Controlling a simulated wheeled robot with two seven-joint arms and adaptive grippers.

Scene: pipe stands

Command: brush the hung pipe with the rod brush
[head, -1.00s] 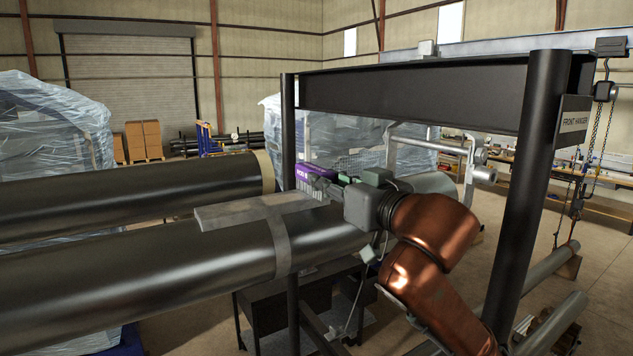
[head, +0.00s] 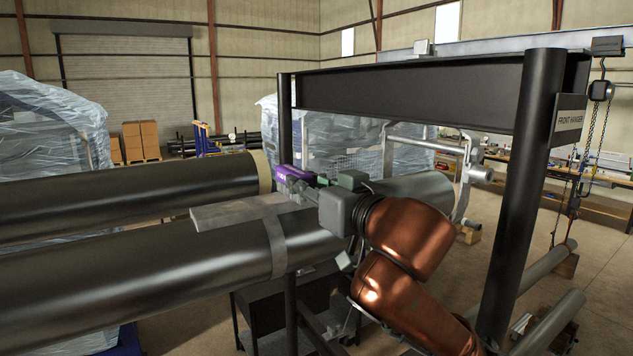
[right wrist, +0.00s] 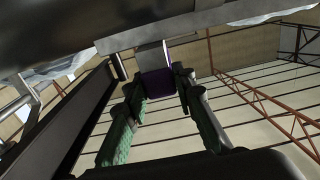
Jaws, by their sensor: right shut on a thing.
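The hung pipe (head: 120,275) is the large dark pipe running from lower left through the hanger frame, with a grey strap (head: 277,245) around it. My right gripper (head: 312,180) is shut on the purple rod brush (head: 290,174) at the pipe's far upper side. Its bristles are mostly hidden, and I cannot tell whether they touch the pipe. In the right wrist view the purple brush body (right wrist: 157,84) sits between the green-padded fingers, with the dark pipe (right wrist: 70,30) above. My left gripper is not in view.
The hanger frame's near post (head: 520,190) and top beam (head: 420,95) stand around my right arm. A second dark pipe (head: 120,198) lies behind. A dark cart (head: 280,310) stands below.

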